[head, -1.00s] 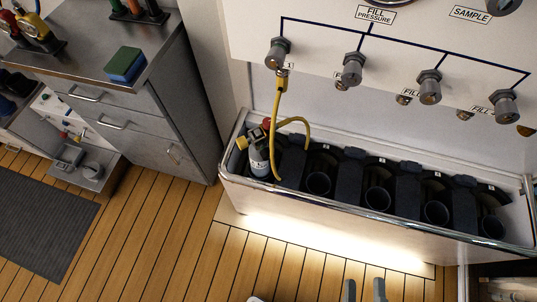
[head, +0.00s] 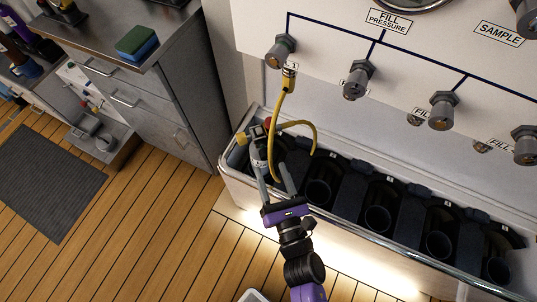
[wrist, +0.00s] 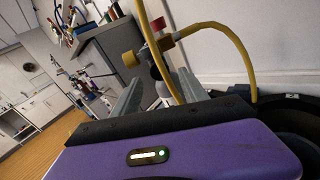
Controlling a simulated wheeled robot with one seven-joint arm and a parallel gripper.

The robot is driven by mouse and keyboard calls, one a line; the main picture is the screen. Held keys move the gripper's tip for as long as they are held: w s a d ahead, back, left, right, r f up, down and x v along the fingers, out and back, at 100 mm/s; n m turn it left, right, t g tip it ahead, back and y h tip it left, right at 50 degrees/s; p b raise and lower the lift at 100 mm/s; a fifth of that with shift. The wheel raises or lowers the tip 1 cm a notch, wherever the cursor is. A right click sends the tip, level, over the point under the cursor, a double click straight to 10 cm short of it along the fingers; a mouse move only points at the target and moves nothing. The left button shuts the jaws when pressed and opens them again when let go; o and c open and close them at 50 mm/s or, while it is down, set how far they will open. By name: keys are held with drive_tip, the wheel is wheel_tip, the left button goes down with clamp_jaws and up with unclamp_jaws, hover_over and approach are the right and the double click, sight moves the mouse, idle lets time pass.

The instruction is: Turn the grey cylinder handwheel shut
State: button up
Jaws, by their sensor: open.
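The grey cylinder (head: 257,154) stands in the left-end slot of the trough, partly hidden by my gripper. On its valve are a yellow knob (head: 241,138), pointing left, and a red knob (head: 267,121). Both show in the wrist view, the yellow knob (wrist: 131,58) left of the red one (wrist: 158,24). I cannot tell which is the handwheel. A yellow hose (head: 284,103) hangs from the leftmost panel valve and loops by the cylinder. My gripper (head: 270,166) is open, its fingers pointing at the cylinder below the valve. Nothing is visibly held.
The white panel carries several grey valves (head: 357,79) above the trough. The trough's front rim (head: 350,236) runs below its other, empty slots (head: 378,219). A grey cabinet (head: 150,100) with a blue-green sponge (head: 137,41) stands left. Wooden floor lies open in front.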

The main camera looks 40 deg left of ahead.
sight(267, 158)
drive_tip(key=shift+p+x, duration=0.3)
drive_tip(key=shift+x, duration=2.45)
clamp_jaws()
